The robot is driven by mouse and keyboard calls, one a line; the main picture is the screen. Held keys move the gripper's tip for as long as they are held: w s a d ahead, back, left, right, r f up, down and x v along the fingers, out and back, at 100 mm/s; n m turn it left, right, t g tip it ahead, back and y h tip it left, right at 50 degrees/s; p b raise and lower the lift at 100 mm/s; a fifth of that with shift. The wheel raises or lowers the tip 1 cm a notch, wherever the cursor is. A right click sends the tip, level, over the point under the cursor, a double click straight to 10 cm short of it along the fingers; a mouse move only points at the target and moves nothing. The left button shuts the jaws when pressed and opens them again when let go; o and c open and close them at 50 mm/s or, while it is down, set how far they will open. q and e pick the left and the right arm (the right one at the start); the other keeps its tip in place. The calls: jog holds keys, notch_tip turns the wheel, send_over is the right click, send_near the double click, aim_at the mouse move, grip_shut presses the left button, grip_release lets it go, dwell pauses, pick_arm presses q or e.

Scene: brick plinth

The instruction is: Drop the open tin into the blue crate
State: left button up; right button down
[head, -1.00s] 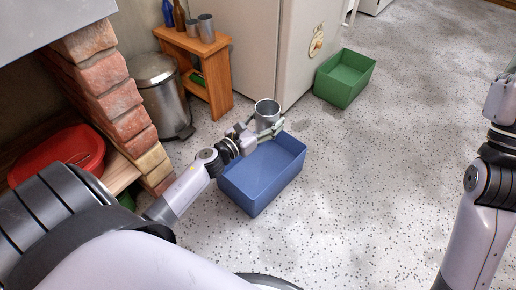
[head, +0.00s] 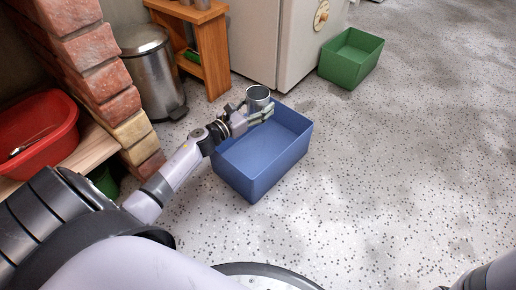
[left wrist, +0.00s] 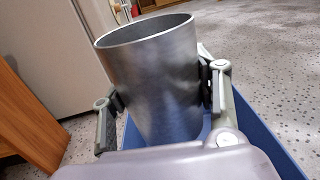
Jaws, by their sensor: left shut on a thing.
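The open tin (head: 258,94) is a grey metal cylinder with its open mouth facing up. My left gripper (head: 258,110) is shut on it, with one finger on each side in the left wrist view, where the tin (left wrist: 155,85) fills the middle. The blue crate (head: 262,165) stands on the floor, open at the top. In the head view the tin overlaps the crate's back edge; in the left wrist view the crate (left wrist: 262,148) shows behind and below the tin. The tin's lower end is partly hidden. My right gripper is out of view.
A green crate (head: 350,60) stands on the floor at the upper right, beside a pale cabinet (head: 270,40). A metal bin (head: 150,75), a wooden stand (head: 207,55), a brick plinth (head: 95,60) and a red basin (head: 40,140) are on the left. The floor on the right is clear.

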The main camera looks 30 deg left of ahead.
pick_arm(q)
notch_tip(320, 180, down, 4)
jog(key=b, duration=0.3)
jog(key=shift+f, duration=0.25)
jog(key=o, duration=1.2)
jog(key=shift+s, duration=0.3)
jog(key=v, duration=1.1)
jog(key=shift+s+a, duration=0.1)
jog(key=shift+s, duration=0.05)
